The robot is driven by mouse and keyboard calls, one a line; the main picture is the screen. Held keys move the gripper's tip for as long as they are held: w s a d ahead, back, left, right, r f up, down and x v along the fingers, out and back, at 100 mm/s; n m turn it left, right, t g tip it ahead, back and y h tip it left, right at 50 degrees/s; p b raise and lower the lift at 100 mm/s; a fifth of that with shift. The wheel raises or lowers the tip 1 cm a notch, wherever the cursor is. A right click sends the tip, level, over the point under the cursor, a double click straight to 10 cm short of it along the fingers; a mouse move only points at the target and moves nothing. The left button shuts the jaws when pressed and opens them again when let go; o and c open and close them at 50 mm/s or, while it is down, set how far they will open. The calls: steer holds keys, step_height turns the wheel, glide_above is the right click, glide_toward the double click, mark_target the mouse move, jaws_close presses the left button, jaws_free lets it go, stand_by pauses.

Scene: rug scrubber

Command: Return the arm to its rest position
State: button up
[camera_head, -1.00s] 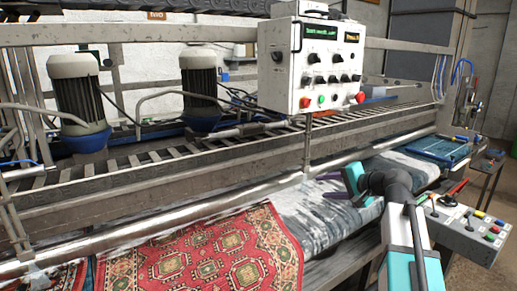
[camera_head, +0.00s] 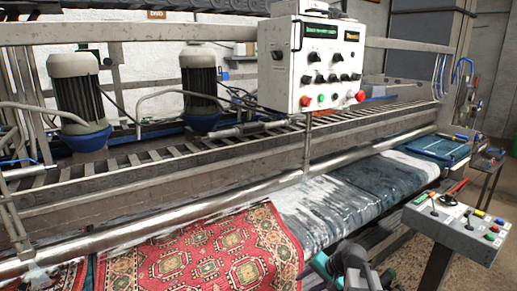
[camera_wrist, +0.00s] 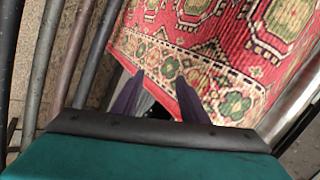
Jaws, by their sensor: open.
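My gripper (camera_wrist: 160,88) shows in the wrist view with two dark purple fingers spread apart and nothing between them. I cannot tell the exact gap between fingers and rug. In the head view, a black joint and teal parts of my arm show folded low at the bottom edge, right of the rug (camera_head: 215,250). The fingers are not clear there.
The rug scrubber's long metal rail (camera_head: 190,215) spans the view. A white control box (camera_head: 325,65) hangs above it. A grey panel with levers and buttons (camera_head: 455,225) stands at right. A wet grey-blue cloth (camera_head: 340,205) lies on the bed.

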steer(key=s+a+f+n+g+h, duration=0.1)
steer(key=s+a+f+n+g, duration=0.15)
steer(key=s+f, duration=0.8)
steer(key=s+d+f+n+g+h, duration=0.1)
steer(key=s+f+n+g+h, duration=0.1)
steer(key=s+f, duration=0.9)
steer(key=s+d+f+n+g+h, duration=0.1)
steer(key=s+f+g, duration=0.4)
steer(key=s+f, duration=0.5)
steer(key=s+n+h, duration=0.1)
steer(key=s, duration=0.8)
steer(key=shift+f+n, duration=0.35)
steer(key=shift+g, duration=0.25)
steer(key=shift+c, duration=1.1)
steer(key=shift+a, duration=0.1)
steer(key=shift+a, duration=0.1)
